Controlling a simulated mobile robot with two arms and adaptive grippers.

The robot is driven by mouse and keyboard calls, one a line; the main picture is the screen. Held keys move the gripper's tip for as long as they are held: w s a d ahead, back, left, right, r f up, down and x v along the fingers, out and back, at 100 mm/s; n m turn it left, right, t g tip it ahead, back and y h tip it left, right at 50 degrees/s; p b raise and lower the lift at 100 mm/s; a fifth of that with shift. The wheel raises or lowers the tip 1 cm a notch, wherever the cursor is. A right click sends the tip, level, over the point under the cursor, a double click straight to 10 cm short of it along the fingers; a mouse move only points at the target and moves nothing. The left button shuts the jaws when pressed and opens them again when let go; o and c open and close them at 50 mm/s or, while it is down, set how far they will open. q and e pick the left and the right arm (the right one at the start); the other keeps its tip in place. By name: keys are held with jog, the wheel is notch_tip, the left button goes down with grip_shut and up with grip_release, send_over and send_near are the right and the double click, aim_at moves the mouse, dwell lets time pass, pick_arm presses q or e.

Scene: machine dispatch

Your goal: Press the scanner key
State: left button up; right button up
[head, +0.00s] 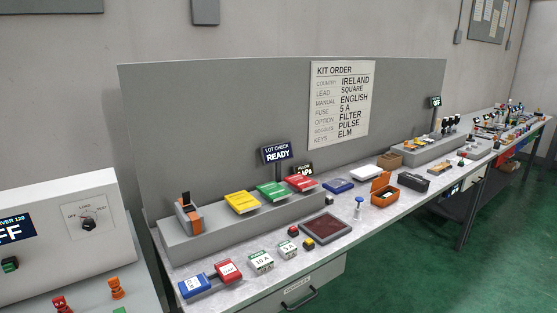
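A dark display (277,154) reading "LOT CHECK READY" stands on a post behind the grey riser. A dark red flat pad with a grey frame (327,229) lies on the bench in front of the riser. A small box with a yellow side and a dark red top (309,243) sits at the pad's near left edge. A similar small box (293,231) sits a little behind it. I cannot tell which of these is the scanner key. Neither gripper shows in the view.
Yellow (242,202), green (273,191) and red (301,183) booklets lie on the riser (245,222). Blue (194,286) and red (228,271) pieces and white-green boxes (261,262) lie along the front edge. An orange open box (384,190) stands further right. A control panel (60,225) is at left.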

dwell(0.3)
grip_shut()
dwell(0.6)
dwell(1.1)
